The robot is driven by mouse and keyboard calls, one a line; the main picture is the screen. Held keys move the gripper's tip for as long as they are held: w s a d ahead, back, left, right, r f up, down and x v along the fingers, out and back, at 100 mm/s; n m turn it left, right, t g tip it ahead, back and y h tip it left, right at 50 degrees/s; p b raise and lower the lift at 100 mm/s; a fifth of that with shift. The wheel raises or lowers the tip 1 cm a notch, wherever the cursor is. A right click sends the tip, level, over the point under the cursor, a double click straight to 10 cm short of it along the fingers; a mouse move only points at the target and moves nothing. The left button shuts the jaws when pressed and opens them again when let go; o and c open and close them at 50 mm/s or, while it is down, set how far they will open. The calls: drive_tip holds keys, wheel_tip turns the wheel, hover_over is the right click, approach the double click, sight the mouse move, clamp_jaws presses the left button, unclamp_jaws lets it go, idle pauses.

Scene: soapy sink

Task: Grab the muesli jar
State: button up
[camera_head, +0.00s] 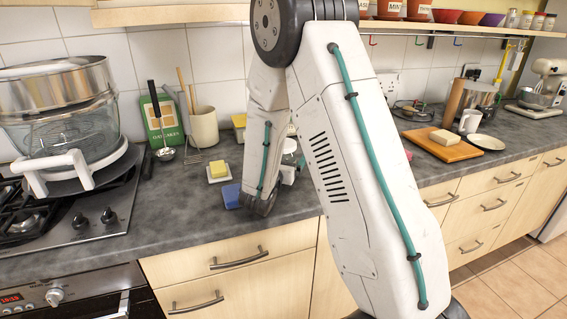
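I cannot make out a muesli jar for sure. A small clear, pale jar-like thing (290,147) shows partly behind my arm on the counter, and my big white arm link covers its right side. I cannot read any label on it. My arm reaches down over the counter, with its dark wrist joint low near the front edge, just right of a blue sponge-like block. My gripper's fingers are hidden behind my own arm, so I cannot see whether they hold anything.
A blue block (231,195) and a yellow block on a white dish (219,172) lie left of my wrist. Further left are a beige utensil crock (204,127), a green box (163,119) and a hob with a glass steamer (68,112). A wooden board (440,148) lies right.

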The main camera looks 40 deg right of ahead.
drive_tip(key=c, duration=1)
drive_tip(key=shift+r, duration=0.1)
drive_tip(key=shift+c, duration=0.2)
